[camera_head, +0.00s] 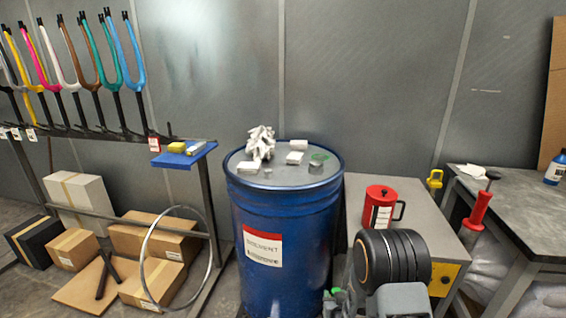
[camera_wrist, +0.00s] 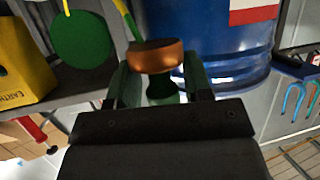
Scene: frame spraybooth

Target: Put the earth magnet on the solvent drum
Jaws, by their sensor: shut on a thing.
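The solvent drum (camera_head: 285,210) is blue, upright, with a red and white label; part of its side shows in the wrist view (camera_wrist: 215,45). In the wrist view my gripper (camera_wrist: 160,85) is shut on the earth magnet (camera_wrist: 156,57), seen as a copper-coloured round body with a green part between the fingers and a yellow-green cable. The held magnet appears beside the drum, not on its top. In the head view my arm hides most of the gripper; a small green part shows low beside the drum.
The drum lid holds crumpled white cloth (camera_head: 261,142), small white pieces and a green patch (camera_head: 319,157). A red can (camera_head: 380,205) stands on a grey cabinet right of the drum. A fork rack (camera_head: 100,130) is left. A yellow box (camera_wrist: 22,60) marked EARTH shows in the wrist view.

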